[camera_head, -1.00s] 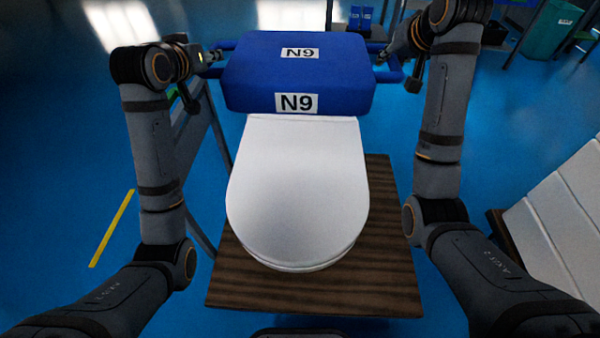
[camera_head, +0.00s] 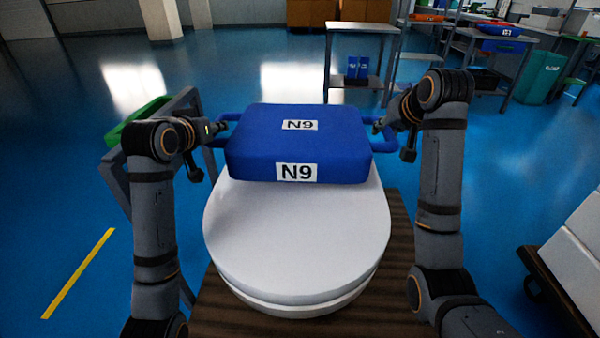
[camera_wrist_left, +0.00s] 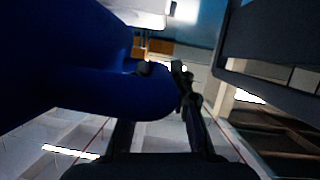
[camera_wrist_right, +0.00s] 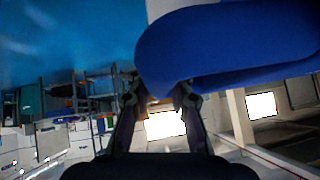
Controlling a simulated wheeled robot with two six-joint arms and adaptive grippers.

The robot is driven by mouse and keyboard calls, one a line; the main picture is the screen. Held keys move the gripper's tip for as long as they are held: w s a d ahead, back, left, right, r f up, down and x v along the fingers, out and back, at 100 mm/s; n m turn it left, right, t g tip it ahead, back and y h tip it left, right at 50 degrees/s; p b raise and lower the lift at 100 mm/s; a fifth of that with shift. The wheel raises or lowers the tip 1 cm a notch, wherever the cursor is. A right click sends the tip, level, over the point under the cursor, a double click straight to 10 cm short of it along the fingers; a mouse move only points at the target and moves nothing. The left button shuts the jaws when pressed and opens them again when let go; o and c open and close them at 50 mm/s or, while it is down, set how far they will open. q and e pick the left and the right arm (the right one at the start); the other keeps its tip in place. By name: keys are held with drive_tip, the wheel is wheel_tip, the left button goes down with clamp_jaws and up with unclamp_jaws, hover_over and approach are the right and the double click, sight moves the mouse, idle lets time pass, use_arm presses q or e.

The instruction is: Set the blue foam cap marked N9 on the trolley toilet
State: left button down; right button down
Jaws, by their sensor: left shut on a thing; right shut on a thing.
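The blue foam cap (camera_head: 300,146) carries N9 labels on its top and front and has a blue handle loop on each side. It is at the far end of the white toilet (camera_head: 295,235), over its rear; whether it rests there or hovers cannot be told. My left gripper (camera_head: 218,128) is shut on the cap's left handle, and the dark blue handle shows between its fingers in the left wrist view (camera_wrist_left: 160,95). My right gripper (camera_head: 380,126) is shut on the right handle; the cap also fills the upper right of the right wrist view (camera_wrist_right: 230,45).
The toilet stands on a brown wood-grain trolley top (camera_head: 400,225). A grey stand with a green tray (camera_head: 135,122) is at the left. A grey table (camera_head: 360,60) stands behind. White boxes on a dark cart (camera_head: 575,250) are at the right. Blue floor lies open between.

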use_arm(q)
drive_tip(key=shift+f, duration=0.15)
use_arm(e)
drive_tip(key=shift+f, duration=0.15)
